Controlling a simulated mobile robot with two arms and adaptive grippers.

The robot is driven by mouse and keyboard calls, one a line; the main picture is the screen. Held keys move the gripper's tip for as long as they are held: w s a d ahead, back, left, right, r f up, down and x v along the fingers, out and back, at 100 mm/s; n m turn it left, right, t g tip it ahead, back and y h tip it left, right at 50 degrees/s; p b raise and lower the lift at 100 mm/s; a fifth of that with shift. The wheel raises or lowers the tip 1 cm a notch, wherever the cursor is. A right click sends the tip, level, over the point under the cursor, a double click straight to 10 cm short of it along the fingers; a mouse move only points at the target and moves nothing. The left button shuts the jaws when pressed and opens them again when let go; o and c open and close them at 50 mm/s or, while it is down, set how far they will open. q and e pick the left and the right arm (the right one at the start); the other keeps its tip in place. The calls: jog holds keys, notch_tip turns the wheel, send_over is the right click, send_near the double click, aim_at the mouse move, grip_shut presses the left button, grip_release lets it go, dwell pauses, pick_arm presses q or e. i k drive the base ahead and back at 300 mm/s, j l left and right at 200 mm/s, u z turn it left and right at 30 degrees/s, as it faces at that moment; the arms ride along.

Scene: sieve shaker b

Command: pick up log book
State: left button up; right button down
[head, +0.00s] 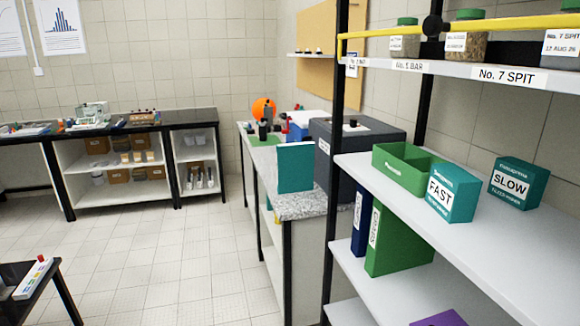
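No thing in the head view carries a readable log book label. A teal upright book-like panel (295,168) stands at the near end of the granite-topped counter. A green binder (398,240) and a blue binder (362,217) stand upright on the rack's middle shelf at the right. A flat purple item (440,318) shows at the bottom edge, mostly cut off. I cannot tell which of these, if any, is the log book. Neither of my grippers is in view.
The shelf rack (450,215) fills the right side, with a green bin (405,168), a FAST box (452,192) and a SLOW box (515,183). A small dark table (15,275) stands at lower left. The tiled floor (165,260) between is clear.

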aim_at(295, 162)
jog(key=i+j+z, duration=0.3)
jog(key=i+j, duration=0.25)
jog(key=i, duration=0.15)
jog(key=i+j+z, duration=0.25)
jog(key=i+j, duration=0.35)
jog(key=j, duration=0.15)
